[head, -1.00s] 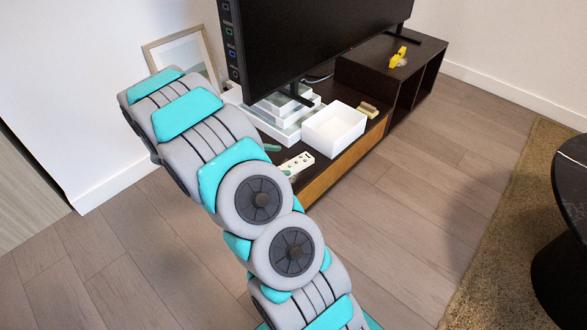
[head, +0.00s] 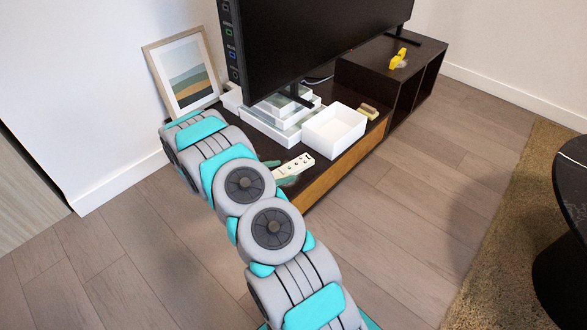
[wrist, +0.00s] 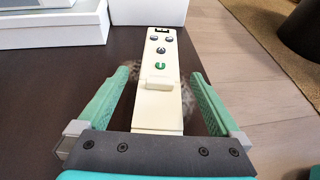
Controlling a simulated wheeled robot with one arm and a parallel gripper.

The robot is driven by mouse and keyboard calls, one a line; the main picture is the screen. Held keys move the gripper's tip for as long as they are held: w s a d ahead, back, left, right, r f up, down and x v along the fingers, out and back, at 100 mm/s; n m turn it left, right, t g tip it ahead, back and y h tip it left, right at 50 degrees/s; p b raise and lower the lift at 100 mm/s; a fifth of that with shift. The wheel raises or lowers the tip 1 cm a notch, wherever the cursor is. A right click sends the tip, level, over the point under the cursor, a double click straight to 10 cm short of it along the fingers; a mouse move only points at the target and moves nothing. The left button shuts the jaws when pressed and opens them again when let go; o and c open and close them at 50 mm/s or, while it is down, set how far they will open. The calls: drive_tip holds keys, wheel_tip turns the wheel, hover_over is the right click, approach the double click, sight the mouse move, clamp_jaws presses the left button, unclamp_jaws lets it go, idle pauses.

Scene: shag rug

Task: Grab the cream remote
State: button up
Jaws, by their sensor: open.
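The cream remote (head: 294,167) lies on the front left part of the dark TV stand (head: 350,158). In the wrist view the cream remote (wrist: 160,75) shows buttons on its upper face and points away from me. My gripper (wrist: 160,88) is open, with one green finger on each side of the remote and a gap on both sides. The remote's near end is hidden behind the gripper's dark body. In the head view my gripper (head: 280,172) is mostly hidden by my arm, with green fingertips showing beside the remote.
A white open box (head: 334,130) stands just beyond the remote, with stacked white boxes (head: 278,120) beside it. The TV (head: 310,45) rises behind. A framed picture (head: 184,72) leans at the wall. A yellow object (head: 398,58) sits farther right.

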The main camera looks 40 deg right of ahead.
sight(290, 170)
drive_tip(key=shift+x, duration=1.5)
drive_tip(key=shift+c, duration=0.2)
drive_tip(key=c, duration=1.5)
